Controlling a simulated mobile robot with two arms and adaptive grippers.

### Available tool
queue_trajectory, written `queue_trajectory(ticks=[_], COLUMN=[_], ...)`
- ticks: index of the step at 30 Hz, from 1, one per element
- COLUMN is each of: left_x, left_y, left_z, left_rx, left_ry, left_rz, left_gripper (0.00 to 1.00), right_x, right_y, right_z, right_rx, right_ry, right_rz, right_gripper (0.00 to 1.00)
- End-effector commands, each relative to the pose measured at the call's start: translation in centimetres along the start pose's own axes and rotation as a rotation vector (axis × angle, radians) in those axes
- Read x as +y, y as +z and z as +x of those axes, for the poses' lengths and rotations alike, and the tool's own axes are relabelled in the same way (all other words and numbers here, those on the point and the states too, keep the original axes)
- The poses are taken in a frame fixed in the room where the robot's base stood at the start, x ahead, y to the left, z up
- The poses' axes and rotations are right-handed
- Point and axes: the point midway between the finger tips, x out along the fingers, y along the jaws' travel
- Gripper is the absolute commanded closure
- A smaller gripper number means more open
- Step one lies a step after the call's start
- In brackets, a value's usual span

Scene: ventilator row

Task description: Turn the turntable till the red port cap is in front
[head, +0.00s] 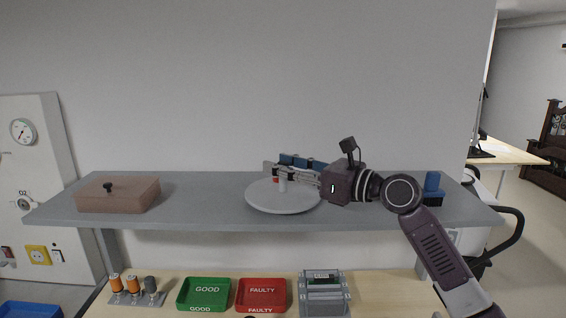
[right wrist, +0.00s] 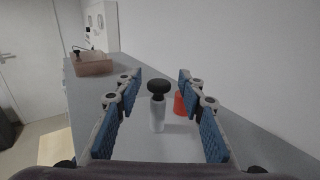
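The turntable (head: 283,205) is a round pale disc on the grey shelf. A white post with a black knob (right wrist: 157,88) stands on it. The red port cap (right wrist: 179,103) is to the right of the post in the right wrist view, on the side toward the wall. In the head view only a little red shows behind the post, under my fingers. My right gripper (head: 285,168) reaches in from the right above the turntable. It is open, and the post shows between its blue-padded fingers (right wrist: 158,110), with nothing held. My left gripper is not in view.
A brown box with a black knob (head: 118,195) sits at the shelf's left. A blue and black item (head: 433,189) stands at its right end. Below are a green tray (head: 204,294), a red tray (head: 261,295) and a grey case (head: 324,293). The shelf between box and turntable is clear.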

Motion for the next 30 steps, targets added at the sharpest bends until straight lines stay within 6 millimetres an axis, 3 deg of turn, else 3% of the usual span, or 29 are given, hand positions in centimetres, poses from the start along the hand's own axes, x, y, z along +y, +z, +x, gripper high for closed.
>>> queue_trajectory(ticks=[5, 15, 30], left_x=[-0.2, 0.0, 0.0], left_y=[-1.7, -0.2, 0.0], left_z=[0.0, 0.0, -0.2], left_rx=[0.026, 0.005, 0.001], left_ry=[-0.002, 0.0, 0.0], left_rz=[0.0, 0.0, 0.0], left_gripper=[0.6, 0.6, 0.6], right_x=[0.0, 0.0, -0.3], right_y=[0.0, -0.1, 0.0], right_z=[0.0, 0.0, -0.3], right_rx=[0.0, 0.001, 0.001], right_ry=[0.0, 0.0, 0.01], right_rz=[0.0, 0.0, 0.002], right_gripper=[0.64, 1.0, 1.0])
